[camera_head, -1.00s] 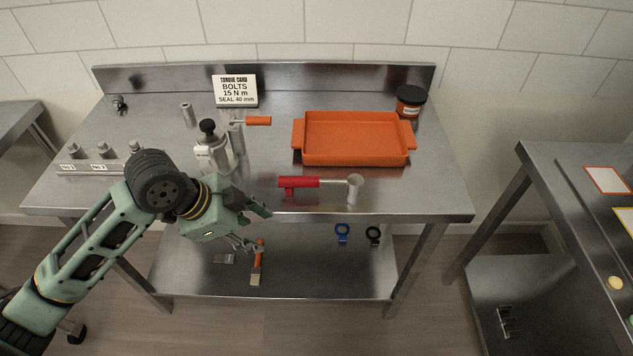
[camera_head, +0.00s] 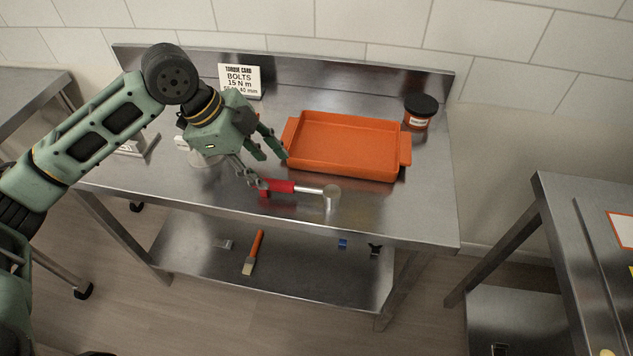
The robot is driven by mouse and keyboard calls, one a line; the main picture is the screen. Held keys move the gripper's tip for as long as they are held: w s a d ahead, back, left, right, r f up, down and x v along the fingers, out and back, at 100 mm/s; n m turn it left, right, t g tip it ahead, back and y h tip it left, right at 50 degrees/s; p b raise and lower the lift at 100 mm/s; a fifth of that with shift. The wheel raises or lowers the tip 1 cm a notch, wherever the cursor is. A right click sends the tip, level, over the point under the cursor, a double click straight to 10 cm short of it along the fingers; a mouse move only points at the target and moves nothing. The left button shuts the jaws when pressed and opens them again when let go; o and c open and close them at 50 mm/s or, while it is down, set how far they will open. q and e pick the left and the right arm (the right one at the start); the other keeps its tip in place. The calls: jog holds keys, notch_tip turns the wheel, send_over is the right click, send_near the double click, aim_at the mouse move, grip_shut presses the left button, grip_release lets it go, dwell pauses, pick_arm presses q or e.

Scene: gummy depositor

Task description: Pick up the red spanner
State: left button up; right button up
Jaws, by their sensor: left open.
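The red spanner (camera_head: 281,186) lies on the steel table (camera_head: 385,215) near its front edge. It has a red handle at the left and a metal shaft ending in a round metal head at the right. My left gripper (camera_head: 268,171) is open and empty, with its fingers just behind and at the left end of the red handle. One fingertip overlaps the handle's left end in the picture; I cannot tell whether it touches. My right gripper is not in view.
An orange tray (camera_head: 403,158) stands behind the spanner, close to my left fingers. A dark-lidded jar (camera_head: 419,112) and a torque card (camera_head: 239,79) stand farther back. A brush (camera_head: 254,252) lies on the lower shelf. Another steel table is at the right.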

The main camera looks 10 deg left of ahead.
aim_at(278, 183)
pick_arm(q)
jog(key=f, duration=0.1)
jog(key=f+p, duration=0.1)
jog(key=f, duration=0.1)
jog(key=shift+w+d+f, duration=0.1)
jog(key=shift+w+d, duration=0.05)
jog(key=shift+w, duration=0.05)
jog(key=x, duration=0.3)
jog(key=shift+w+d+f+p, duration=0.2)
jog(key=shift+d+f+p, duration=0.05)
jog(key=shift+f+p, duration=0.05)
jog(key=shift+f, duration=0.2)
jog(key=c, duration=1)
grip_shut()
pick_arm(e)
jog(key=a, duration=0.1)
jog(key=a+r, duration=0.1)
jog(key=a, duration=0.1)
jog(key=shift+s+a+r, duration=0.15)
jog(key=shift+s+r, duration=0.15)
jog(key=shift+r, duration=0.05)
